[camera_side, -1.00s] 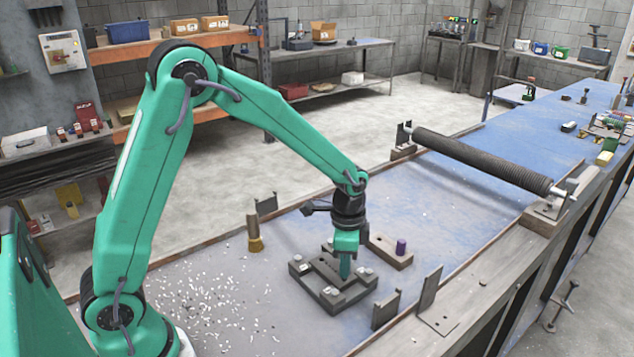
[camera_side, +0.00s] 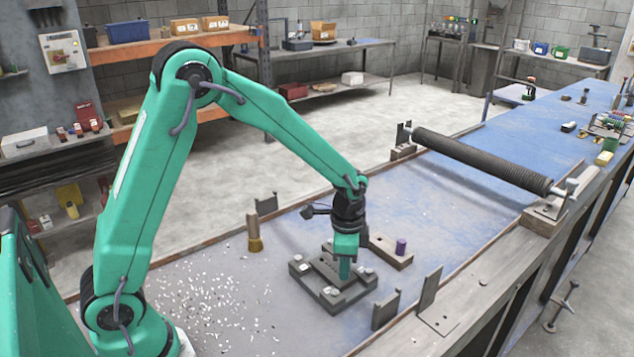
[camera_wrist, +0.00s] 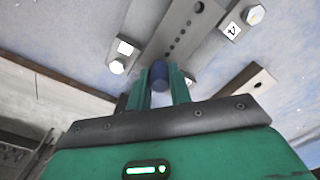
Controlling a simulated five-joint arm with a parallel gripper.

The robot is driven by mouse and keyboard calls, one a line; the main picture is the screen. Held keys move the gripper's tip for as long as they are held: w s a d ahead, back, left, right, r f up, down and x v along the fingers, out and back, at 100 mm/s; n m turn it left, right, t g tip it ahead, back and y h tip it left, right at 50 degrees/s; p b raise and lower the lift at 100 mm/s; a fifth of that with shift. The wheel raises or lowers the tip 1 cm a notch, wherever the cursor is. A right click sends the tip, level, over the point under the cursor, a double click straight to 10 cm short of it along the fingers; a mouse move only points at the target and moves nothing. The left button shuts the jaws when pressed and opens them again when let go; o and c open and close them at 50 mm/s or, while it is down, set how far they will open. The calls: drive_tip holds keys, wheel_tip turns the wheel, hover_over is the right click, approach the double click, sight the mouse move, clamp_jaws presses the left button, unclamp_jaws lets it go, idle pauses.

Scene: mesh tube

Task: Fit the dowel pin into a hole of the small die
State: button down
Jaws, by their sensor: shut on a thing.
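The small die (camera_side: 318,295) is a dark grey block with a raised bar and white-marked bolts, on the blue bench top. In the wrist view its bar (camera_wrist: 182,25) shows a row of small dark holes. My gripper (camera_side: 345,270) points down over the middle of the die. In the wrist view my gripper (camera_wrist: 160,75) is shut on the dowel pin (camera_wrist: 159,76), a short dark blue cylinder between the fingers. The pin's lower end is hidden, so I cannot tell whether it touches the die or sits in a hole. In the side view the fingers hide the pin.
A brown block (camera_side: 393,258) carrying a purple peg (camera_side: 401,247) lies right behind the die. A brass-based post (camera_side: 254,235) stands to the left. Upright grey brackets (camera_side: 385,310) stand at the front right. A mesh roller (camera_side: 480,160) spans the bench farther back.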

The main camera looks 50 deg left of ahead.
drive_tip(key=shift+f, duration=0.45)
idle(0.6)
drive_tip(key=c, duration=1.2)
unclamp_jaws()
drive_tip(key=shift+r, duration=0.1)
drive_tip(key=shift+r, duration=3.8)
drive_tip(key=shift+s+a+r, duration=0.1)
drive_tip(key=shift+s+r, duration=0.1)
drive_tip(key=shift+r, duration=0.2)
drive_tip(key=shift+s+a+r+n+t, duration=0.9)
drive_tip(key=shift+s+r+n, duration=0.8)
drive_tip(key=shift+s, duration=1.5)
drive_tip(key=shift+s+a+r+n+t, duration=0.85)
drive_tip(key=shift+s+r+n, duration=0.45)
drive_tip(key=shift+s+r, duration=1.4)
drive_tip(key=shift+s+a+r+n+t, duration=0.65)
drive_tip(key=shift+s+r+n+t, duration=0.6)
drive_tip(key=shift+s, duration=2.45)
